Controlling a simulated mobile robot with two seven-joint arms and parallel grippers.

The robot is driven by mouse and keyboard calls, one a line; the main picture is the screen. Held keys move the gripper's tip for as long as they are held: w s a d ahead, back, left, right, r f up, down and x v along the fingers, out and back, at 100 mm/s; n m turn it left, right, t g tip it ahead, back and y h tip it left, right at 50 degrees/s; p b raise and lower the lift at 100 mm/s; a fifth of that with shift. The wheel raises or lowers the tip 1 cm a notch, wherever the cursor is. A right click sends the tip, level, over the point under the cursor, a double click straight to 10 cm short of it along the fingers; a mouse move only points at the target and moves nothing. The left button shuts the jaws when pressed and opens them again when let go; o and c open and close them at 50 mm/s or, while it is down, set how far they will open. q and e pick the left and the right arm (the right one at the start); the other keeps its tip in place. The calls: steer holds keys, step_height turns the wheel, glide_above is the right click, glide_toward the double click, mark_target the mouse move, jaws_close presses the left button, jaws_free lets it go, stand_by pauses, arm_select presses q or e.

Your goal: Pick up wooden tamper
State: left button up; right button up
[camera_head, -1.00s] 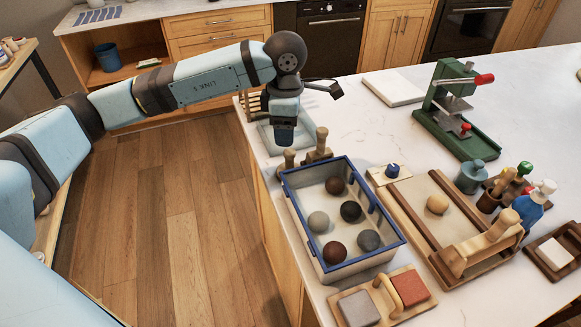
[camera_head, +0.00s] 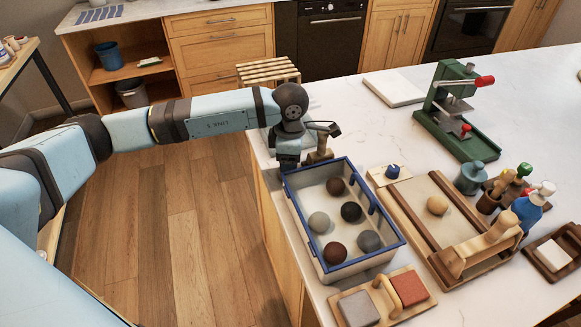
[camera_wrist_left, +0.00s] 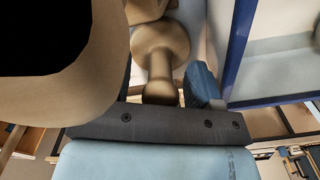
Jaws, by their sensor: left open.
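The wooden tamper (camera_wrist_left: 160,50) shows in the left wrist view as a tan turned piece with a round wide part and a narrower knobbed handle. My left gripper (camera_wrist_left: 166,88) is open, with the tamper's handle between its fingers; I cannot tell whether either finger touches it. In the head view my left gripper (camera_head: 287,163) points down at the counter's left edge, beside the blue-rimmed box, and hides the shorter wooden piece there. Another upright wooden piece (camera_head: 320,151) stands just right of the gripper. My right gripper is out of view.
The blue-rimmed box (camera_head: 306,254) holding several balls stands close to the gripper. In the wrist view a large tan form (camera_wrist_left: 95,75) blocks the left side.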

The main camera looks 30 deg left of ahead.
arm_select(q)
jaws_close()
steer(key=shift+r, duration=0.1)
